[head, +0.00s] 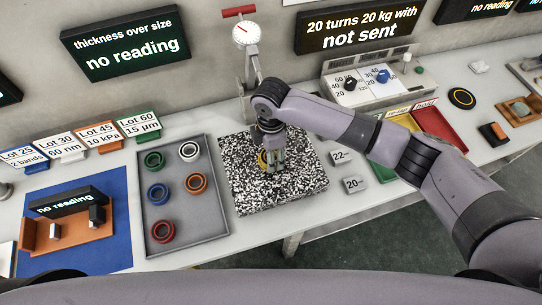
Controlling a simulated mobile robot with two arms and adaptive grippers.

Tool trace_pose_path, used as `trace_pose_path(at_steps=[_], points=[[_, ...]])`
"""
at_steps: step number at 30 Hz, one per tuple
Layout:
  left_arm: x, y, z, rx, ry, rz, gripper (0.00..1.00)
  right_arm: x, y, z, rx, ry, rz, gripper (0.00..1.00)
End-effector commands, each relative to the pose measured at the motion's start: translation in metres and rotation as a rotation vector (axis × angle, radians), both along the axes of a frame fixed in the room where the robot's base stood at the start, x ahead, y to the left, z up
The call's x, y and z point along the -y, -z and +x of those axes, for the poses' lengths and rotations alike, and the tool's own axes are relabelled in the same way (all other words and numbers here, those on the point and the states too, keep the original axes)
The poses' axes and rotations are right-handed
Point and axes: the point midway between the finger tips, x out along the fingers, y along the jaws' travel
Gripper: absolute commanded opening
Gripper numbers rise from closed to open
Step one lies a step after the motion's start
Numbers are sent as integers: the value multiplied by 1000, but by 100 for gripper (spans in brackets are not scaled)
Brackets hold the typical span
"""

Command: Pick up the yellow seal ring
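The yellow seal ring (262,160) is on the black-and-white speckled plate (305,190), under the dial gauge stand. Only a small yellow part of it shows. My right gripper (273,166), whose arm comes in from the right, points down at the plate right at the ring. Its fingers hide most of the ring, and I cannot tell whether they are closed on it or only beside it. My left gripper is not in view.
A grey tray (184,236) left of the plate holds several coloured rings. The dial gauge (245,34) stands just behind my gripper. Blocks marked 22 (340,157) and 20 (354,184) lie right of the plate. An orange fixture (90,232) sits on a blue mat at left.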

Motion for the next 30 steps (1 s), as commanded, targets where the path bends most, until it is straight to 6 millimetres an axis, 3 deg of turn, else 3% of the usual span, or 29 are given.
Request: trace_pose_path(at_steps=[11,23,30], points=[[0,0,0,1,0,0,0,0,0,0,0,0,0,22],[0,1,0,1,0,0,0,0,-7,1,2,0,2,21],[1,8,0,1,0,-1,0,-1,-44,2,5,-1,3,21]])
